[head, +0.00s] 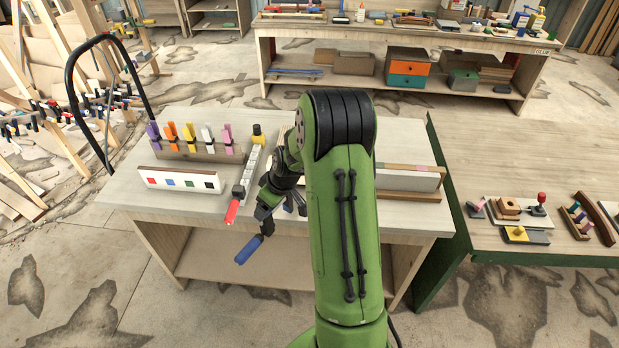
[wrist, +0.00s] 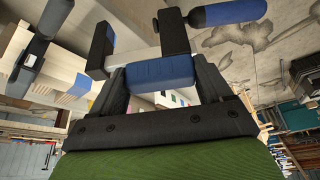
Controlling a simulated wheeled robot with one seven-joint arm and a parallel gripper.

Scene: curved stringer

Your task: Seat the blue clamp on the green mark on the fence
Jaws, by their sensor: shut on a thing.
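The blue clamp hangs from my gripper (head: 270,196) with its blue handle (head: 248,249) low, out past the bench's front edge. In the wrist view my gripper (wrist: 161,76) is shut on the clamp's blue block (wrist: 160,70), and two dark clamp jaws stick out beyond it. A long grey fence (head: 408,180) at the bench's right has pink and greenish bands on top; my arm hides its left part. A white board (head: 180,180) at the left carries red, blue, green (head: 189,185) and black squares. The clamp is apart from both.
A second bench (head: 540,220) on the right holds small tools.

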